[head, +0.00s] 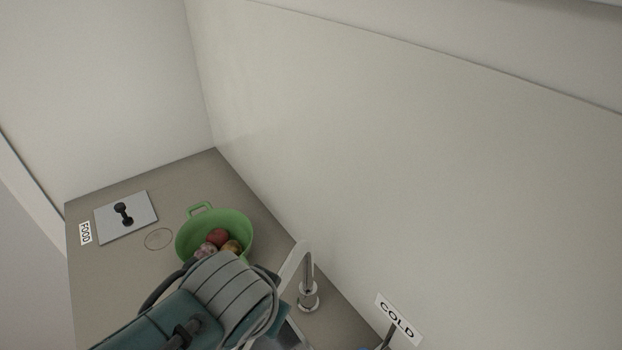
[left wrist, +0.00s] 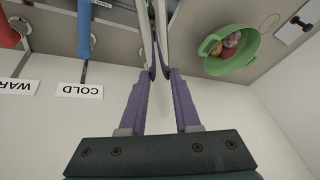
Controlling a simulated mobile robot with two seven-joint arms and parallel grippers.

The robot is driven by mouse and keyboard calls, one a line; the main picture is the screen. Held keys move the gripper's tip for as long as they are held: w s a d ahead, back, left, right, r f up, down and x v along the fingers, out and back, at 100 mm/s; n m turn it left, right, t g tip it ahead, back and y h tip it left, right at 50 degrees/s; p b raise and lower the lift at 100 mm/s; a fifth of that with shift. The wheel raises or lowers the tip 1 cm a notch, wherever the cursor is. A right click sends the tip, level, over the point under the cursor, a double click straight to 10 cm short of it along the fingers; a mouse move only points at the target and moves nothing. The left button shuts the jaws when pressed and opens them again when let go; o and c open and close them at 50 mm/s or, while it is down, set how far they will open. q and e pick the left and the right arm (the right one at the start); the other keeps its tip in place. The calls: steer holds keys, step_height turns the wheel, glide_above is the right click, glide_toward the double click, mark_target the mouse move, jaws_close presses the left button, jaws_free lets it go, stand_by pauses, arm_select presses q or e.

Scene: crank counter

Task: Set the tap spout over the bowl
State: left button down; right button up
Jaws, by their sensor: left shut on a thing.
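The silver tap spout (head: 305,262) rises from its round base on the counter, right of the green bowl (head: 245,225). It arches toward the lower left, and its end is hidden behind my left arm in the head view. The bowl holds several round reddish and yellowish foods. In the left wrist view the bowl (left wrist: 238,64) is to the right of the spout, apart from it. My left gripper (left wrist: 160,76) has its purple fingers closed on the spout (left wrist: 152,40). My right gripper is in neither view.
A COLD label (head: 398,319) is at the lower right, by a lever. A grey plate with a black handle (head: 123,214) and a FOOD label (head: 85,233) are at the left. A thin ring mark (head: 159,239) lies beside the bowl. A wall runs behind the counter.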

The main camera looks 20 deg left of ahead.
arm_select(q)
steer(key=shift+f, duration=0.1)
stand_by(0.3)
steer(key=c, duration=0.6)
jaws_free()
steer(key=shift+s+d+r+p, duration=0.15)
steer(key=shift+r+p, duration=0.15)
steer(key=shift+r, duration=0.25)
steer(key=shift+p+v, duration=0.7)
steer(key=shift+v, duration=3.75)
